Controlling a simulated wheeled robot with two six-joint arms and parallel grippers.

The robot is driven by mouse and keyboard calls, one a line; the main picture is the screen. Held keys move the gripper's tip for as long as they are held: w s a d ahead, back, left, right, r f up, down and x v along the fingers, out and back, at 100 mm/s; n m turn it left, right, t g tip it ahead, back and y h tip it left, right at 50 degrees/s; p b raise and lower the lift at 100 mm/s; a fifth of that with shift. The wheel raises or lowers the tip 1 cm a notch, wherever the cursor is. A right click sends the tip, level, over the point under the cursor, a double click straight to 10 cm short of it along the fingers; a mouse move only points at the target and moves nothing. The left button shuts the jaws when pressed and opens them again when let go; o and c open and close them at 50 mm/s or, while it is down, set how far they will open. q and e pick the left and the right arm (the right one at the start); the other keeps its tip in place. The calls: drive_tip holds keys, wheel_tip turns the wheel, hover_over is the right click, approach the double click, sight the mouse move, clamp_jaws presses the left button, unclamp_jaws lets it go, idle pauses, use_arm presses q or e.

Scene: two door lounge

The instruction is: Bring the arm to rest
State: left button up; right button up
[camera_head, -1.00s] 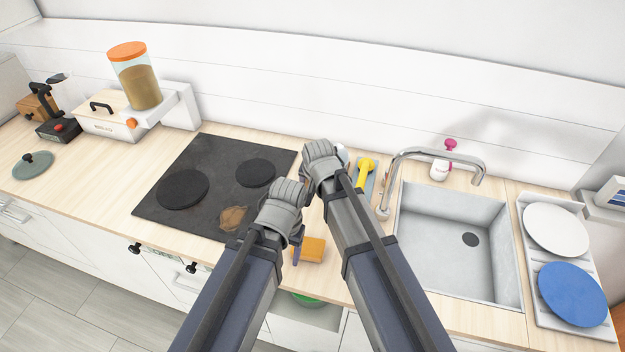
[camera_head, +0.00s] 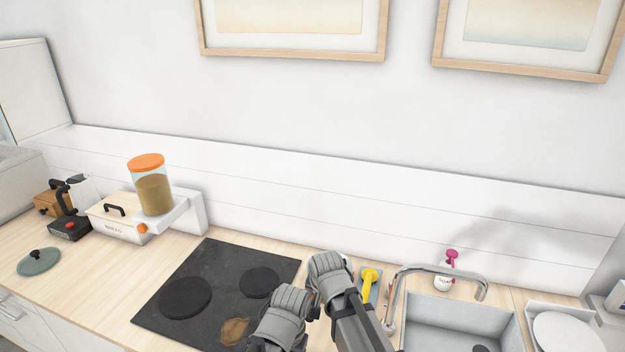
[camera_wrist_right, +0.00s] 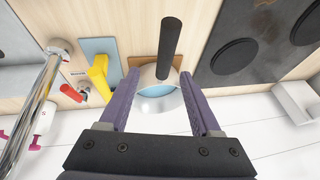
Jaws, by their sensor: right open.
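My right gripper (camera_wrist_right: 158,74) is open in the right wrist view, its two purple fingers apart. Between and beyond them is a small white pan (camera_wrist_right: 160,98) with a pale blue inside and a black handle, over a brown wooden board. I cannot tell whether the fingers touch it. In the head view my right arm's grey wrist (camera_head: 330,280) is over the counter between hob and sink, its fingers hidden. My left arm's grey wrist (camera_head: 283,318) is at the bottom edge by the hob; its fingers cannot be made out.
The black hob (camera_head: 215,290) has a brown stain (camera_head: 234,331). A yellow-handled thing (camera_head: 369,282) lies beside the tap (camera_head: 440,270) and sink (camera_head: 450,322).

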drive_tip(key=s+d+f+n+g, duration=0.2)
drive_tip(key=s+d+n+g, duration=0.2)
drive_tip(key=s+d, duration=0.95)
drive_tip(key=s+a+f+n+g+h+b, duration=0.1)
drive_tip(key=s+a+f+n+b, duration=0.3)
drive_tip(key=a, duration=0.6)
wheel_tip(320, 180, down, 2)
drive_tip(key=shift+s+a+h+b, duration=0.15)
drive_tip(key=shift+s+h+b, duration=0.15)
drive_tip(key=shift+s+b, duration=0.6)
drive_tip(key=shift+w+a, duration=0.1)
drive_tip(key=shift+w, duration=0.1)
